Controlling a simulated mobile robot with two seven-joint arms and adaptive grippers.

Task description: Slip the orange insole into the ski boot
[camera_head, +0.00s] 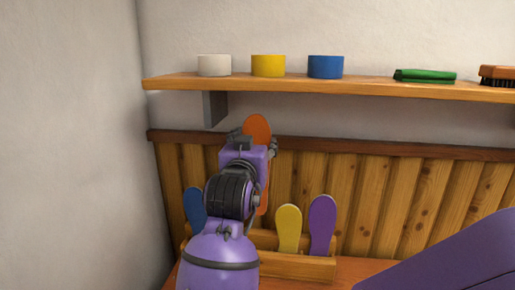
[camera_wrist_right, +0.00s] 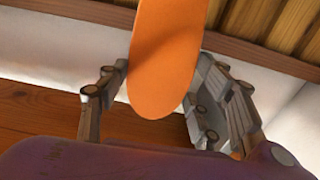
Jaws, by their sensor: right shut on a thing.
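The orange insole (camera_head: 257,128) stands upright above the wooden rack, partly hidden behind my right gripper (camera_head: 254,146). In the right wrist view the insole (camera_wrist_right: 165,55) sits between the two fingers, with its rounded end toward the palm. My right gripper (camera_wrist_right: 158,95) is shut on it. No ski boot can be made out in either view. My left gripper is not in view.
A wooden rack (camera_head: 292,265) holds a blue insole (camera_head: 194,205), a yellow insole (camera_head: 288,228) and a purple insole (camera_head: 322,224). A large purple shape (camera_head: 450,250) fills the lower right.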

